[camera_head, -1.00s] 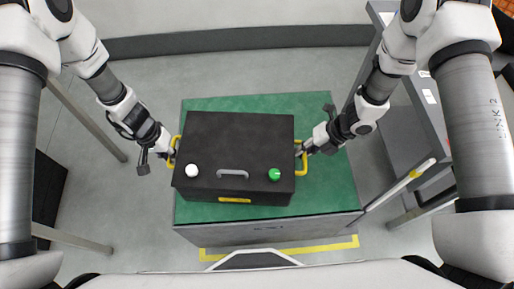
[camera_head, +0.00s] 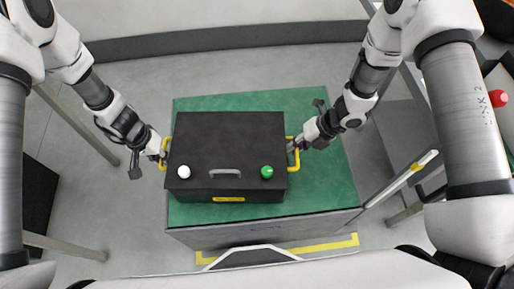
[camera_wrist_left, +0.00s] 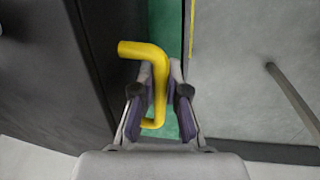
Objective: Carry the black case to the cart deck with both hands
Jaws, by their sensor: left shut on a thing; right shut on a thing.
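The black case (camera_head: 230,140) is over the green top of the cart deck (camera_head: 325,185) in the head view. I cannot tell if it rests on the deck or hangs just above it. It has yellow side handles, a grey front handle, a white knob and a green knob. My left gripper (camera_head: 162,154) is shut on the left yellow handle, which also shows between the fingers in the left wrist view (camera_wrist_left: 158,80). My right gripper (camera_head: 292,150) is shut on the right yellow handle (camera_head: 296,160).
The cart's push handle (camera_head: 405,178) rises at its right side. Yellow tape (camera_head: 340,243) marks the floor at the cart's front. A grey bench or rack stands at the right, with a red object (camera_head: 497,98) near the right edge. Green deck shows bare behind and right of the case.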

